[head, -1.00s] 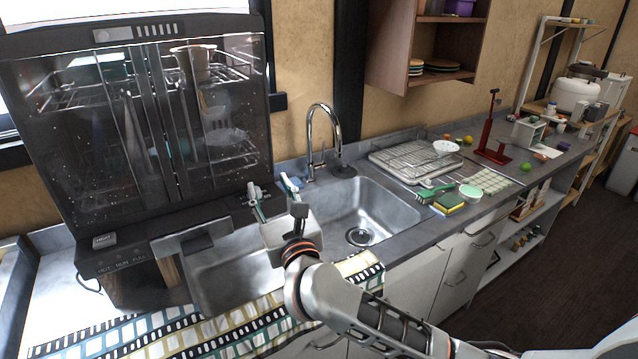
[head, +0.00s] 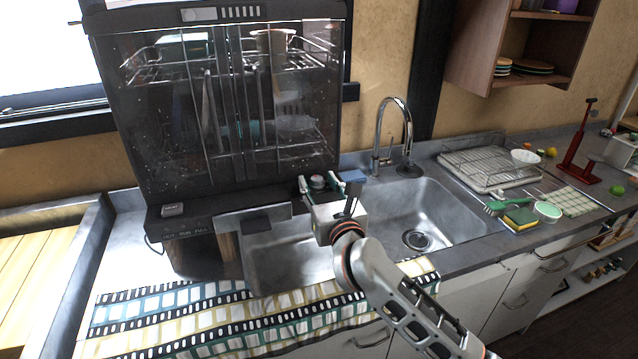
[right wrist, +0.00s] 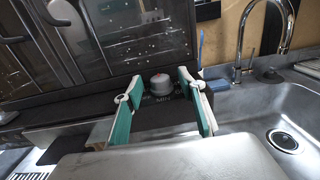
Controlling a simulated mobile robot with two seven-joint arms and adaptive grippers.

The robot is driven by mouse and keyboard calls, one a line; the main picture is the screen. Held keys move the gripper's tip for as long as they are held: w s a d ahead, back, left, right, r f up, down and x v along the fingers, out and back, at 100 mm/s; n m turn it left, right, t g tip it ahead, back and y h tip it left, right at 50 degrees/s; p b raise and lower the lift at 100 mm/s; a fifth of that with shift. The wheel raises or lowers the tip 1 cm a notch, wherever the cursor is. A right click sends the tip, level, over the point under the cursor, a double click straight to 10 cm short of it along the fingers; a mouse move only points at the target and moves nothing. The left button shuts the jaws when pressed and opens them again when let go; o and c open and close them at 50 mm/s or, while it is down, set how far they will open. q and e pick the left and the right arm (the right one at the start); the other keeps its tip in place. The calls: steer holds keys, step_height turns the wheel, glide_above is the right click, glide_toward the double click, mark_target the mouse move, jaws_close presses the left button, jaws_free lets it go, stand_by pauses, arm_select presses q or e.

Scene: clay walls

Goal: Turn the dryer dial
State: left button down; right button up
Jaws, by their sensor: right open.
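The dryer (head: 240,110) is a tall dark cabinet with clear doors and racks of dishes inside, standing behind the sink's left side. Its dial (right wrist: 161,84) is a pale round knob with a red mark, on the dark base ledge at the right end; in the head view it shows small (head: 318,182). My right gripper (head: 318,180) is open, with its green-and-white fingers on either side of the dial. In the right wrist view the right gripper (right wrist: 157,84) has gaps between both fingers and the knob; contact is not visible. My left gripper is not in view.
A grey block button (head: 172,210) sits on the ledge's left end, above indicator lettering. The faucet (head: 392,140) and sink basin (head: 440,205) lie right of the gripper. A patterned cloth (head: 200,315) covers the front counter. A sponge (head: 520,217) and brush lie farther right.

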steer(key=shift+w, duration=0.15)
steer(key=c, duration=1.1)
steer(key=shift+a+m+h, duration=0.2)
steer(key=shift+m+h, duration=0.1)
steer(key=shift+h, duration=0.2)
steer(key=shift+m+h, duration=0.4)
steer(key=shift+h, duration=0.2)
steer(key=o, duration=1.1)
